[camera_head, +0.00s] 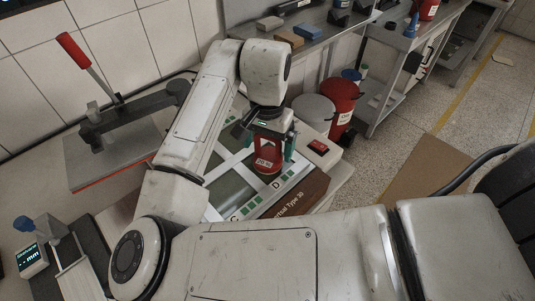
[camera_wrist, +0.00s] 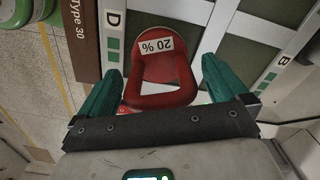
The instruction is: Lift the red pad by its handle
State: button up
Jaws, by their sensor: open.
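The red pad (camera_head: 267,161) has a round base with a white label reading "20 %" and a red loop handle. It stands on a board with green panels and letter marks. In the wrist view the red pad (camera_wrist: 152,62) is at the centre, with its handle toward my gripper. My gripper (camera_head: 270,140) is above the pad in the head view. In the wrist view its two green fingers (camera_wrist: 158,85) are spread, one on each side of the handle, with gaps between. It holds nothing. My gripper hides the handle's upper part in the head view.
The board (camera_head: 232,188) lies on the bench, with a red switch (camera_head: 318,147) at its right corner. A lever press with a red grip (camera_head: 72,50) stands at left. Red and grey bins (camera_head: 340,103) stand on the floor beyond. A small display (camera_head: 32,260) is at lower left.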

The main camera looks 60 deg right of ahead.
jog(key=shift+f, duration=0.55)
jog(key=shift+r, duration=0.1)
jog(key=c, duration=1.8)
